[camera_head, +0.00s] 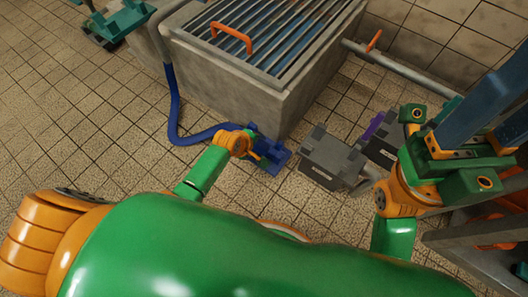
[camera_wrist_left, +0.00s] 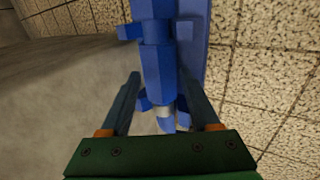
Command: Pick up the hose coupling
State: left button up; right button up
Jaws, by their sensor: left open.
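The blue hose coupling (camera_head: 272,158) lies on the tiles beside the concrete basin, at the end of a blue hose (camera_head: 173,100). My left gripper (camera_head: 257,153) is over it, its fingers mostly hidden in the head view. In the left wrist view, the blue coupling (camera_wrist_left: 156,65), with side lugs and a silver ring, runs between the two fingers of my open left gripper (camera_wrist_left: 160,80). I cannot tell whether they touch it. My right gripper (camera_head: 495,112) is at the right edge, far from the coupling, fingers apart, tips cut off by the frame.
The concrete basin (camera_head: 228,83) with a metal grate and an orange handle (camera_head: 231,34) stands just behind the coupling. Grey boxes (camera_head: 331,158) stand to its right. A grey pipe (camera_head: 400,66) runs along the wall.

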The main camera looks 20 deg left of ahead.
pick_arm(q)
jog(key=shift+x, duration=0.8)
jog(key=shift+r, duration=0.15)
grip_shut()
